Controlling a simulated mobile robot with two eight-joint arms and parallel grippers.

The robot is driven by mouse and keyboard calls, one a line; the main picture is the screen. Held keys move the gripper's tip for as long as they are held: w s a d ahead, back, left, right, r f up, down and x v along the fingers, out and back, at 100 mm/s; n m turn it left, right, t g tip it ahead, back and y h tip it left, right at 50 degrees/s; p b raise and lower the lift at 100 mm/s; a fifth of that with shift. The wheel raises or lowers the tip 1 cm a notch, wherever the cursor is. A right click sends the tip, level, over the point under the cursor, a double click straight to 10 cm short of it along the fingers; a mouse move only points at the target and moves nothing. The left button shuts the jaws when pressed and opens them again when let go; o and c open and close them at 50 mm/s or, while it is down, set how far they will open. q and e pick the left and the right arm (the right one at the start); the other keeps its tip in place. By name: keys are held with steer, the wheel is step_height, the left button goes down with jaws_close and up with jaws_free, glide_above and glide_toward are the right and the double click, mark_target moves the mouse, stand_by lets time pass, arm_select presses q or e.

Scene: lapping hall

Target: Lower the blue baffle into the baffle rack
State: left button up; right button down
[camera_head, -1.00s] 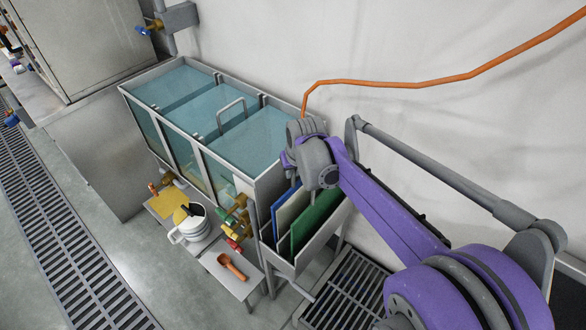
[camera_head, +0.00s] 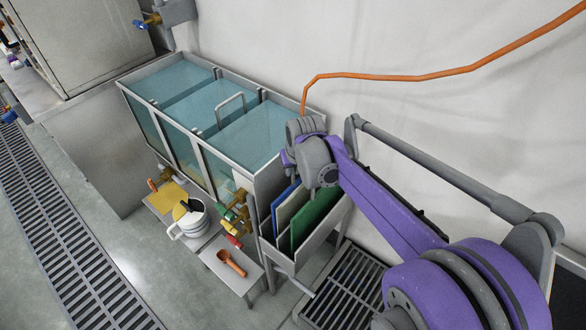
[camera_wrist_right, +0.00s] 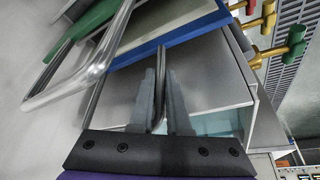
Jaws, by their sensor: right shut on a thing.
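The blue baffle (camera_head: 284,201) shows as a narrow strip at the left of the baffle rack (camera_head: 283,263), beside a cream baffle (camera_head: 291,211) and a green baffle (camera_head: 313,222). My right gripper (camera_wrist_right: 162,88) is shut on a thin metal bar, which appears to be the blue baffle's handle. In the right wrist view the blue edge (camera_wrist_right: 150,48) runs just beyond the fingertips. In the head view my wrist hides the grip and the baffle's top. I cannot tell how deep the baffle sits. My left gripper is not in view.
A tank of blue-green water (camera_head: 262,138) adjoins the rack. Taps with coloured handles (camera_head: 236,216) project at its front. A low bench holds a white jug (camera_head: 190,220) and an orange scoop (camera_head: 230,262). A metal loop (camera_wrist_right: 80,85) lies close left of the fingers.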

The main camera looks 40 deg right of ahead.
steer(key=shift+f, duration=0.4)
stand_by(0.3)
steer(key=c, duration=0.8)
jaws_free()
steer(key=p+v, duration=0.2)
steer(key=v, duration=0.8)
steer(key=shift+r, duration=0.4)
